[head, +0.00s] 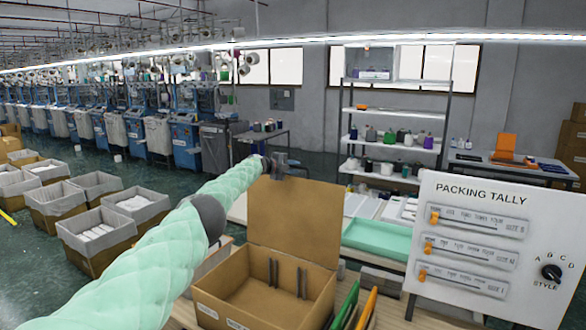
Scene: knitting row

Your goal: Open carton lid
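A brown cardboard carton (232,318) stands on the table at the bottom centre. Its lid (300,225) is raised and stands nearly upright at the carton's far side. The inside of the carton is visible, with dark upright strips near its back. My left arm, in a mint green padded sleeve, reaches in from the lower left. My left gripper (281,163) is at the top edge of the lid, towards its left corner. It is small and dark here, and I cannot tell whether its fingers are open or touch the lid. My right gripper is out of view.
A white Packing Tally panel (490,245) with orange sliders and a black knob stands at the right. A mint green tray (378,240) lies behind the carton. Green and orange folders (366,308) stand just right of the carton. Lined boxes (90,235) stand on the floor at left.

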